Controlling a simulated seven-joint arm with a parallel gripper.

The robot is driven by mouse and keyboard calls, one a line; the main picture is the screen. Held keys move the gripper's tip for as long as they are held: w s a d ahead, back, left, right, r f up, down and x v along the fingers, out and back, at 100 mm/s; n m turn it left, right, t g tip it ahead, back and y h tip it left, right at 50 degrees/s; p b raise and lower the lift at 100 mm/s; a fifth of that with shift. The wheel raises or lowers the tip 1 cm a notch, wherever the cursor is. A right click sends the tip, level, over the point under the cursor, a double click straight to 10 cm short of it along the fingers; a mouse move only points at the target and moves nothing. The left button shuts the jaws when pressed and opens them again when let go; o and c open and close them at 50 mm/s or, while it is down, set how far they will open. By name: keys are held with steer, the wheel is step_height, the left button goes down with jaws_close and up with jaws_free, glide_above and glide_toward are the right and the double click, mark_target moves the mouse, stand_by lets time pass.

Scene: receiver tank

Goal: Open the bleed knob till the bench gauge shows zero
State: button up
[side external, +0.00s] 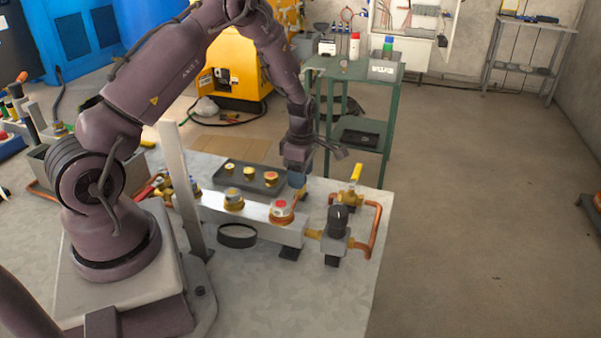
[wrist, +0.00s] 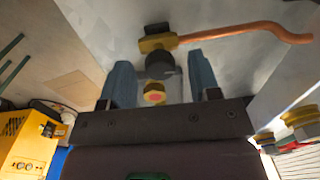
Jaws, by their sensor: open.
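In the wrist view, a dark cylinder (wrist: 160,66) and a brass part with a red-orange top (wrist: 154,93) show between my fingers. A red-topped brass part (side external: 281,210) sits on the metal block; which part is the bleed knob is unclear. My gripper (side external: 297,180) is above the block's back side, its fingers apart and empty in the wrist view (wrist: 159,75). A black-rimmed round item (side external: 237,235), possibly the bench gauge, lies before the block; no reading is legible.
A dark tray (side external: 225,180) with several brass fittings lies behind the block. A yellow-handled valve (side external: 355,172) and copper pipe (side external: 375,228) stand at the right end. A metal post (side external: 180,190) rises near my base. The bench's front right (side external: 330,300) is clear.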

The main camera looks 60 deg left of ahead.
steer(key=c, duration=0.9)
steer(key=shift+c, duration=0.2)
steer(key=shift+m, duration=0.4)
